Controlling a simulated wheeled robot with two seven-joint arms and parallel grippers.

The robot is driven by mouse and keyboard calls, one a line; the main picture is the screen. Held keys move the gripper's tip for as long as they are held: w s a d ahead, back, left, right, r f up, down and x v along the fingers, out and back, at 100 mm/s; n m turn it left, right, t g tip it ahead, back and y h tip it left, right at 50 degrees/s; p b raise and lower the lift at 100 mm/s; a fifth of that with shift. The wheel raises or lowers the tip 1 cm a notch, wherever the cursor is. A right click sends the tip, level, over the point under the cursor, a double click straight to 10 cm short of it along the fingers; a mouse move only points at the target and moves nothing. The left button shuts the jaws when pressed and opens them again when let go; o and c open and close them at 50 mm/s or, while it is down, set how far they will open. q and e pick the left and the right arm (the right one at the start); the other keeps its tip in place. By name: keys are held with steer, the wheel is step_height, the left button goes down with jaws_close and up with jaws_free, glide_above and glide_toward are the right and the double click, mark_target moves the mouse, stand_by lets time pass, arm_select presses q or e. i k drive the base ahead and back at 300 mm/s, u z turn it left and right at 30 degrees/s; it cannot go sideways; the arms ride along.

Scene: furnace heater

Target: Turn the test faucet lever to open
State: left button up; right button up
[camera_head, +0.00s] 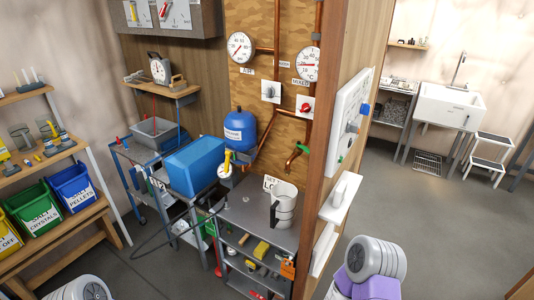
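A copper faucet (292,161) with a downward spout comes off the pipes at the lower right of the plywood panel. A small green lever (303,147) sits at its top; I take this as the test faucet lever, but it is too small to tell its exact position. A clear jug (284,208) stands upright on the grey cart below the spout. Neither of my grippers shows. Only rounded grey and purple parts of my arms show at the bottom left and bottom right, well apart from the faucet.
A wooden post (345,90) with a white control panel (349,118) and a small white shelf (340,198) stands right of the faucet. The grey cart (250,214) is below. Two gauges, a grey knob (270,91) and a red knob (305,107) are above. Open floor lies right.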

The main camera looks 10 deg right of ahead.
mark_target(298, 145)
steer(key=u, duration=1)
steer(key=i, duration=2.05)
steer(key=z, duration=0.75)
